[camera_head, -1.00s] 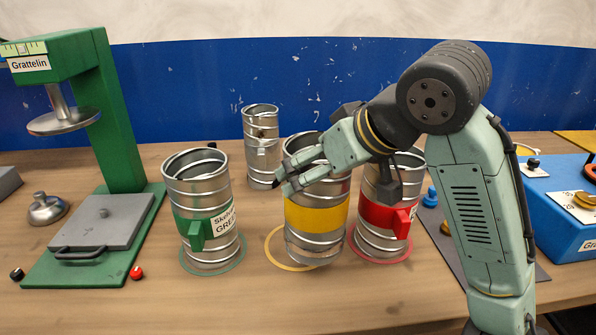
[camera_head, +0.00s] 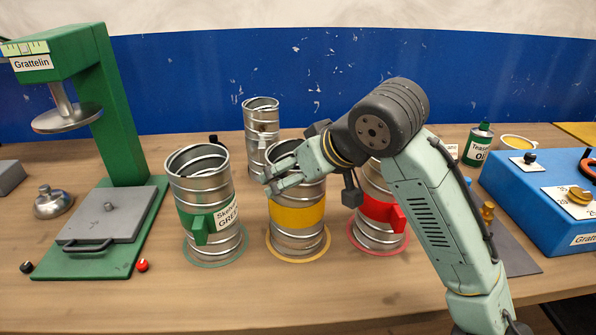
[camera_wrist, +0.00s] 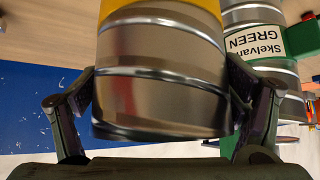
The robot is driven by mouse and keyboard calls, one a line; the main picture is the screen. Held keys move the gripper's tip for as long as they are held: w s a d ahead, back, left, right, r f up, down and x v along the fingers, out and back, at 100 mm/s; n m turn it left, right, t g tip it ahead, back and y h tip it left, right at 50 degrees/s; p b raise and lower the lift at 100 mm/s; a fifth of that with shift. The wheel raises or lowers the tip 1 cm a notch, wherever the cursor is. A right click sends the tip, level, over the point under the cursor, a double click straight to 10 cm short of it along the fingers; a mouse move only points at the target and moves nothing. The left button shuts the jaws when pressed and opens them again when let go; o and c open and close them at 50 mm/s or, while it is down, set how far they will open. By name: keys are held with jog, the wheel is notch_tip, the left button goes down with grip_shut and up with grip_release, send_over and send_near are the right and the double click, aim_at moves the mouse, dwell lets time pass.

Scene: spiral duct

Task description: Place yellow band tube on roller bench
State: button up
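The yellow band tube (camera_head: 297,212), a ribbed metal tube with a wide yellow band, stands about upright over the yellow ring on the table. It fills the space between my fingers in the wrist view (camera_wrist: 160,85). My gripper (camera_head: 272,178) is at its upper part, with one finger against each side (camera_wrist: 162,95); it appears shut on the tube. My gripper and arm hide part of the tube's top. Whether its base touches the table I cannot tell. I see nothing clearly recognisable as a roller bench.
A green band tube (camera_head: 212,235) stands close left and a red band tube (camera_head: 376,235) close right. A plain metal tube (camera_head: 261,118) stands behind. A green press (camera_head: 125,150) is at left, a blue box (camera_head: 520,215) at right. The front table strip is clear.

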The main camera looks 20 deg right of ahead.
jog(key=shift+o, duration=1)
jog(key=shift+r, duration=0.1)
jog(key=b+v, duration=0.2)
jog(key=v, duration=1)
jog(key=shift+b, duration=0.35)
